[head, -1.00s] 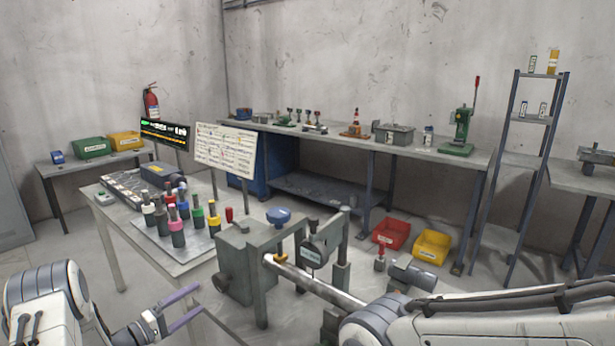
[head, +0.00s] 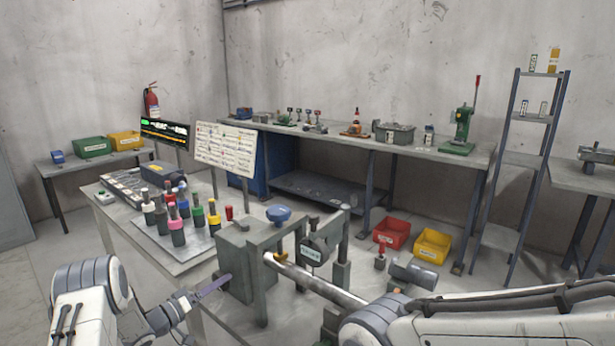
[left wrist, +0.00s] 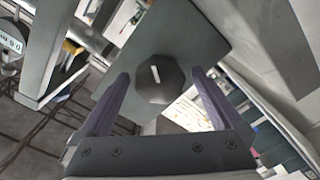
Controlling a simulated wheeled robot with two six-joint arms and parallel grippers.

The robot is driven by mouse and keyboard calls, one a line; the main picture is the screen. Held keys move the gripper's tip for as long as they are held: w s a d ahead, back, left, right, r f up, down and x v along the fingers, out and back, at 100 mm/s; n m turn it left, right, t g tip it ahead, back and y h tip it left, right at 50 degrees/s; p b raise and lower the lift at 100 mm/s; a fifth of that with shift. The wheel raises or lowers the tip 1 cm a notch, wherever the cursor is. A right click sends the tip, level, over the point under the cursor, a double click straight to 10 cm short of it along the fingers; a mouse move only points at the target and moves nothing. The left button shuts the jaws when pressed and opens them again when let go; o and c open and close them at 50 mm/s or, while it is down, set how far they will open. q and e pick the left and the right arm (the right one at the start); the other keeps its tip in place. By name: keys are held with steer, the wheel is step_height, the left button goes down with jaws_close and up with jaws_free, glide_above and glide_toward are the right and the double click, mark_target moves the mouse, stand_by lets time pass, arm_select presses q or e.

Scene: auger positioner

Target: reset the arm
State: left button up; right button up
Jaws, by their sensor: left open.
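The positioner is a grey block (head: 238,245) with a frame, a blue knob (head: 278,214) on top and a long pale rod (head: 320,286) running to the right. A dial gauge (head: 313,252) stands over the rod, with a yellow piece (head: 280,256) at the rod's left end. My left gripper (head: 222,283) is open at the block's lower left side. In the left wrist view, a dark faceted knob (left wrist: 158,88) with a white mark lies between its purple fingers (left wrist: 161,78). My right gripper is not visible; only my right arm shows.
A table (head: 190,262) left of the block holds several colour-banded tools. A screen (head: 165,133) and a white chart (head: 226,147) stand behind it. Red (head: 391,233) and yellow (head: 432,245) bins lie on the floor beyond. A long bench (head: 345,138) lines the wall.

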arm_select(q)
steer(key=m, duration=0.4)
steer(key=shift+a+m+b, duration=0.1)
steer(key=shift+m+b, duration=0.2)
steer(key=shift+b, duration=0.05)
steer(key=m, duration=0.4)
steer(key=v, duration=0.4)
steer(key=shift+a+b, duration=0.1)
steer(key=shift+b, duration=0.3)
